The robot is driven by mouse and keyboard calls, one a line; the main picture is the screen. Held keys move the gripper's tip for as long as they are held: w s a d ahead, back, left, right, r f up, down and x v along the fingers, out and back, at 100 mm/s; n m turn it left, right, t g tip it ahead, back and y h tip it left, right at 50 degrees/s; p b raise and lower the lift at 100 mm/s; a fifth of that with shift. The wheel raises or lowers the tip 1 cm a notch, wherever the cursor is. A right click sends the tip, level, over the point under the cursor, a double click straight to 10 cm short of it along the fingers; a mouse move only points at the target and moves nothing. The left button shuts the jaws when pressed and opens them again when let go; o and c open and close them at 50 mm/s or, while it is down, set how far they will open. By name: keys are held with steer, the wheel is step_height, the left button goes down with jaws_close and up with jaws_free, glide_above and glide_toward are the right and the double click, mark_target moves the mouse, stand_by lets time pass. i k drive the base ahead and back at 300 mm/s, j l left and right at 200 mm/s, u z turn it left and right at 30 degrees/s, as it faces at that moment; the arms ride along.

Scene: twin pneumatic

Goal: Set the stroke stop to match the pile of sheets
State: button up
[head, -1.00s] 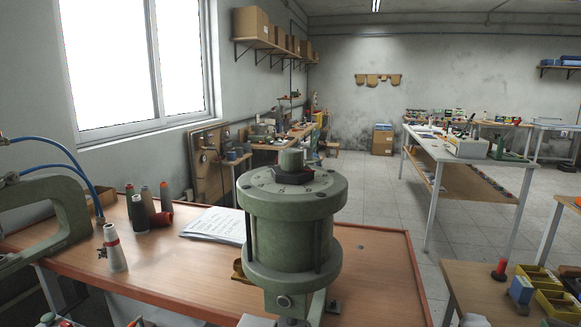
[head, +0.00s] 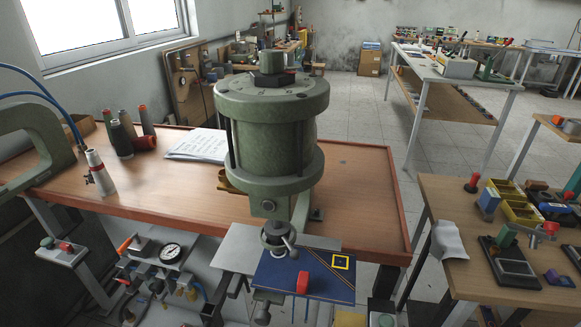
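A green press with a large round cylinder head (head: 270,125) stands at the front of the wooden bench. On its top is a dial face with small marks, a dark collar (head: 272,80) and a greenish knob (head: 272,62); the marks are too small to read. My gripper is not in view.
A pressure gauge (head: 171,252) is below. The right-hand table (head: 450,200) holds yellow bins (head: 520,213) and tools. Bare floor lies between the benches.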

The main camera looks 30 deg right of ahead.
mark_target(271, 61)
steer(key=i+j+z, duration=0.25)
steer(key=i+j, duration=0.2)
steer(key=j, duration=0.2)
steer(key=i+j+z, duration=0.15)
steer(key=j, duration=0.2)
steer(key=i+j+z, duration=0.1)
steer(key=i+j, duration=0.15)
steer(key=j, duration=0.15)
steer(key=i+j+z, duration=0.15)
steer(key=j, duration=0.25)
steer(key=i+j+z, duration=0.1)
steer(key=j, duration=0.3)
steer(key=i+j+z, duration=0.15)
steer(key=j, duration=0.3)
steer(key=i+j+z, duration=0.1)
steer(key=j, duration=0.35)
steer(key=i+z, duration=0.1)
steer(key=z, duration=1.15)
steer(key=k+j, duration=0.35)
steer(key=k+l+u, duration=0.05)
